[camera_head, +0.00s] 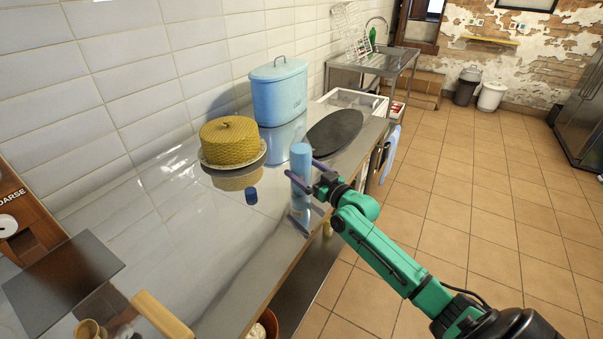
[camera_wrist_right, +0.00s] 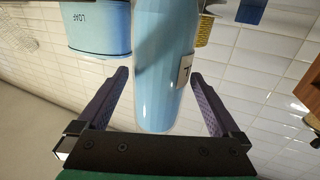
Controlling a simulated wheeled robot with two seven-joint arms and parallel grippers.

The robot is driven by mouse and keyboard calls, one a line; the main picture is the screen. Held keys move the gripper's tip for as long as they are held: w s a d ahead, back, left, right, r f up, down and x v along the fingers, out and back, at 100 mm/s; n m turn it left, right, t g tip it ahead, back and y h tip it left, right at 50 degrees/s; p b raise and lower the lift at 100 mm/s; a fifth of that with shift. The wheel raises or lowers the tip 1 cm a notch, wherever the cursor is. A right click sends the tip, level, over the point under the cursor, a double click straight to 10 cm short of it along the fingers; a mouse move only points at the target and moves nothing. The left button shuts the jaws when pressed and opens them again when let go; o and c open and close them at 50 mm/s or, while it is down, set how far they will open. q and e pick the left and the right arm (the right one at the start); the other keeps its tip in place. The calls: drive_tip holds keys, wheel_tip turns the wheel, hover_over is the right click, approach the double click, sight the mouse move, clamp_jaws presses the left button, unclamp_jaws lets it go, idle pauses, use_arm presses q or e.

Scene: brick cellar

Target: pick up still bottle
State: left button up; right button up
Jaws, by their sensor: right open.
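The still bottle (camera_head: 301,158) is a light blue cylinder standing upright near the front edge of the counter. My right gripper (camera_head: 302,172) is open at the bottle, with its purple fingers on either side. In the right wrist view, the bottle (camera_wrist_right: 163,60) fills the space between the two open fingers (camera_wrist_right: 160,77), with a visible gap on each side. A label shows on its side there. That view is upside down, and the bottle's far end is out of frame. My left gripper is not in view.
On the counter (camera_head: 165,225) stand a blue bread bin (camera_head: 279,95), a yellow woven dome (camera_head: 229,141) on a plate, a dark round board (camera_head: 335,131) and a small dark blue object (camera_head: 251,196). A tiled wall bounds the back; the floor at right is open.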

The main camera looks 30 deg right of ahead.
drive_tip(key=shift+w+a+f, duration=0.15)
drive_tip(key=shift+w+a, duration=0.05)
drive_tip(key=shift+w, duration=0.8)
drive_tip(key=shift+s, duration=0.15)
drive_tip(key=c, duration=1.6)
drive_tip(key=shift+r, duration=0.2)
